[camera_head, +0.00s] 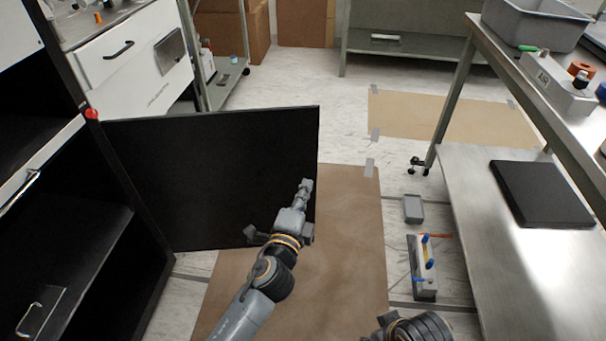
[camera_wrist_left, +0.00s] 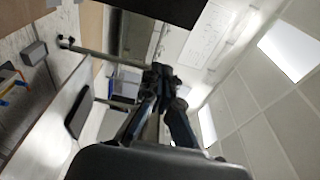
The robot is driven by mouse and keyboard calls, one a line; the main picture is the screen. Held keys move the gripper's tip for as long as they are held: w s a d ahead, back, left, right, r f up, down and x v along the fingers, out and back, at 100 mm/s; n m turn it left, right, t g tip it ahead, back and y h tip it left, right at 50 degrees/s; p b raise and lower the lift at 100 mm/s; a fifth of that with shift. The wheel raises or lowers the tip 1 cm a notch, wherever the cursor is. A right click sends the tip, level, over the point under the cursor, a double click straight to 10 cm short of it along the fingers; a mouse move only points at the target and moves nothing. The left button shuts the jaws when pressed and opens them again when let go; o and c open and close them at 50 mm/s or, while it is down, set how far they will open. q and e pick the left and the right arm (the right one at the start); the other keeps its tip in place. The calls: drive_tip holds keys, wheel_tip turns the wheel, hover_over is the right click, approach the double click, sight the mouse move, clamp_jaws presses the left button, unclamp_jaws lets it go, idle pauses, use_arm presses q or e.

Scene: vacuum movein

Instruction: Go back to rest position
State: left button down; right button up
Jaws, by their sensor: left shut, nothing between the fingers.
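My left gripper (camera_head: 305,186) is raised in front of the open black cabinet door (camera_head: 215,175), near its right edge in the picture. Its fingers are together and hold nothing. In the left wrist view the shut fingers (camera_wrist_left: 160,72) point away from the camera, with the room tilted behind them. I cannot tell whether the gripper touches the door; it looks apart from it. Part of my right arm shows at the bottom edge of the head view, and its gripper is out of sight.
The open black cabinet (camera_head: 60,240) stands at the left. A metal bench with a lower shelf (camera_head: 480,230) stands at the right, bearing a black slab (camera_head: 541,194). A grey box (camera_head: 413,209) and a small device (camera_head: 424,268) are on the floor. Brown floor sheet (camera_head: 350,225) lies clear between.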

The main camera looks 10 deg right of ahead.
use_arm(q)
drive_tip(key=shift+s+a, duration=0.1)
drive_tip(key=shift+s, duration=0.4)
